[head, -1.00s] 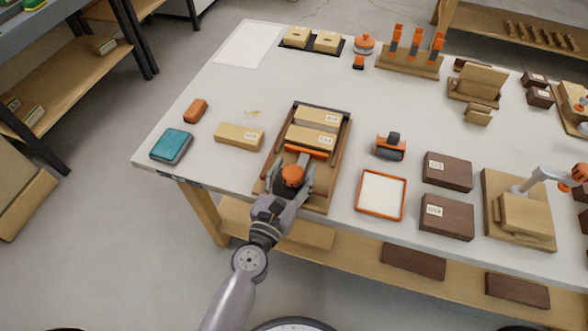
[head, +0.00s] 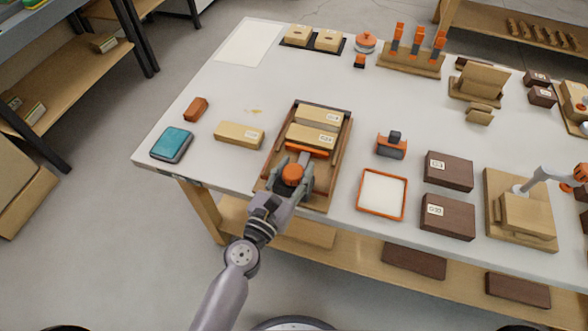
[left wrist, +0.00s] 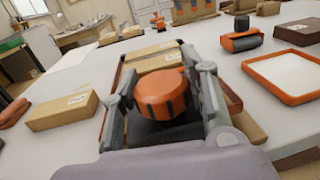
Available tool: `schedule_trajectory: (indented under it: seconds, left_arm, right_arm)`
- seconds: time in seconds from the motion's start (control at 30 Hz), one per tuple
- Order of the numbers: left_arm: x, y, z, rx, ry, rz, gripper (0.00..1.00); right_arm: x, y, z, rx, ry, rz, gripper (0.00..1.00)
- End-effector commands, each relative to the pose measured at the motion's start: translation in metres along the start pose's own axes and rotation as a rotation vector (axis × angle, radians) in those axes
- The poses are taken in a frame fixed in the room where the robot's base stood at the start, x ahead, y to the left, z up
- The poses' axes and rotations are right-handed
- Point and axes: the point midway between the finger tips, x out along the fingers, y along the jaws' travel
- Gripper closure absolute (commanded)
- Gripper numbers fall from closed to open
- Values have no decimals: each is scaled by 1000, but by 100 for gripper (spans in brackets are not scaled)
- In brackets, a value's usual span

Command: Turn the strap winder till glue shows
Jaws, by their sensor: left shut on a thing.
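The strap winder has an orange ribbed knob (head: 292,174) at the near end of a wooden clamp tray (head: 340,160). My left gripper (head: 293,177) is shut on this knob, with a finger on each side. In the left wrist view the knob (left wrist: 162,94) fills the space between the gripper's fingers. Two light wooden blocks with labels lie in the tray: a far block (head: 319,116) and a near block (head: 312,136). An orange bar (head: 307,150) touches the near block's front edge. I cannot make out any glue at the blocks' joint. My right gripper is not in view.
Left of the tray are a loose wooden block (head: 239,135), a teal box (head: 171,145) and a small orange-brown block (head: 195,109). To its right are an orange-framed white pad (head: 382,194), an orange-and-black tool (head: 391,145) and dark blocks (head: 448,169).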

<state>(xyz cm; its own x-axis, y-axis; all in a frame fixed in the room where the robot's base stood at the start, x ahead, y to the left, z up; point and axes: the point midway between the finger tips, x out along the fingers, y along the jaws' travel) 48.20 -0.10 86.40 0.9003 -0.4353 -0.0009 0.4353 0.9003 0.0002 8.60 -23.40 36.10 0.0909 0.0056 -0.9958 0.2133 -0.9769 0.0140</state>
Motion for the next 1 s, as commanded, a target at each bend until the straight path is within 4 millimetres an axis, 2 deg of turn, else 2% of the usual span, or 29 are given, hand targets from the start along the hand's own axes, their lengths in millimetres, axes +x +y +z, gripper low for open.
schedule_trajectory:
  seconds: [0.27, 1.0]
  left_arm:
    - [0, 1, -1, 9, -2, -213, 87]
    - [0, -1, -1, 5, -3, -854, 87]
  right_arm:
    - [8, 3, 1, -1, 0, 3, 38]
    - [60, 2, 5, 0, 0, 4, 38]
